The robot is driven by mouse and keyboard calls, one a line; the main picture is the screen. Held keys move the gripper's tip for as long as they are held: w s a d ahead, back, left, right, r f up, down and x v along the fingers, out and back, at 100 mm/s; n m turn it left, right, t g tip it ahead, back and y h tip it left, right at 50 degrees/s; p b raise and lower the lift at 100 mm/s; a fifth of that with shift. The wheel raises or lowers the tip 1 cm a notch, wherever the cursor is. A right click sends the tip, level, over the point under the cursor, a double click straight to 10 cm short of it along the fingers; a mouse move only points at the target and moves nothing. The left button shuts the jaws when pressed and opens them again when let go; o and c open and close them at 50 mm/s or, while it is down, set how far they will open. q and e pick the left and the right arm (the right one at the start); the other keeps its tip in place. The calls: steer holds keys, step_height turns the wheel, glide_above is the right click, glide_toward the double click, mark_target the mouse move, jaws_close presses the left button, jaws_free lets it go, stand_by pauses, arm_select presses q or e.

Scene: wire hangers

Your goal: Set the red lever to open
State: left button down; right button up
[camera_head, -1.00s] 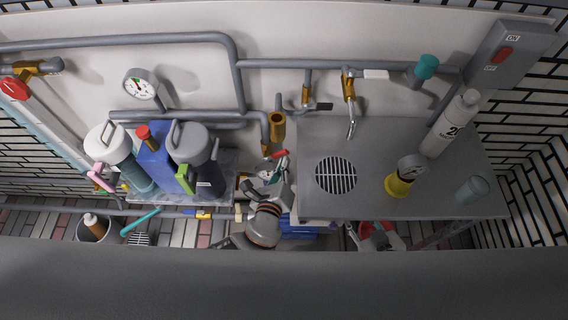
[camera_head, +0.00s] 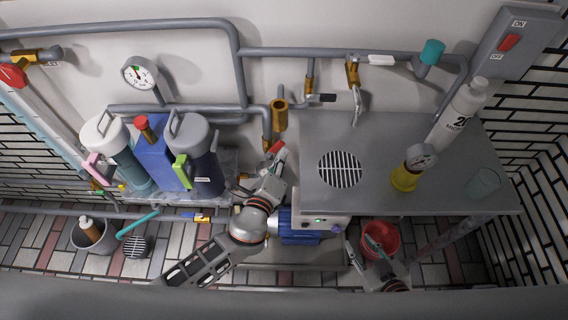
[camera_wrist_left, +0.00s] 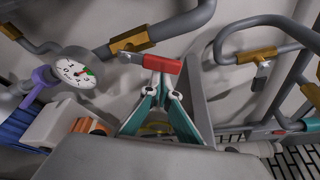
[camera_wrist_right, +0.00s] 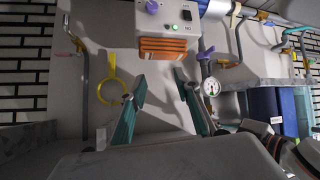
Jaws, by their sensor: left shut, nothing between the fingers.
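The red lever (camera_head: 277,147) sits on a pipe on the back wall, left of the metal counter. In the left wrist view the red lever (camera_wrist_left: 165,65) points to the right from a brass valve (camera_wrist_left: 130,40). My left gripper (camera_head: 272,160) is shut and empty just below the lever. In its wrist view the teal fingertips (camera_wrist_left: 159,82) meet right at the lever's lower edge; I cannot tell whether they touch it. My right gripper (camera_head: 363,248) is low in front of the counter, by a red bucket (camera_head: 382,236). Its fingers (camera_wrist_right: 160,80) are apart and empty.
Large bottles (camera_head: 193,150) and a blue container (camera_head: 160,160) stand to the left of my left gripper. A pressure gauge (camera_head: 140,72) is on the wall. The counter (camera_head: 400,140) carries a yellow-based gauge (camera_head: 405,178) and a white bottle (camera_head: 462,108). Pipes run along the wall.

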mark_target(275, 146)
arm_select(q)
steer(key=n+b, duration=0.1)
steer(key=b, duration=0.1)
steer(key=a+n+h+b, duration=0.1)
steer(key=n+b, duration=0.1)
steer(key=b, duration=0.1)
steer(key=a+n+t+b, duration=0.1)
steer(key=n+b, duration=0.1)
steer(key=b, duration=0.1)
steer(key=shift+a+r, duration=0.2)
steer(key=shift+r, duration=0.1)
steer(key=shift+w+a+r+n+t+h+b, duration=0.1)
steer(key=shift+a+r+n+t+h+b, duration=0.15)
steer(key=shift+r+n+t+b, duration=0.2)
arm_select(e)
steer(key=shift+f+x, duration=0.3)
steer(key=shift+x, duration=1.5)
arm_select(q)
steer(key=shift+r, duration=0.1)
arm_select(e)
steer(key=shift+s+d, duration=0.1)
steer(key=shift+s, duration=0.1)
arm_select(q)
steer(key=shift+d, duration=0.1)
arm_select(e)
steer(key=shift+r, duration=0.1)
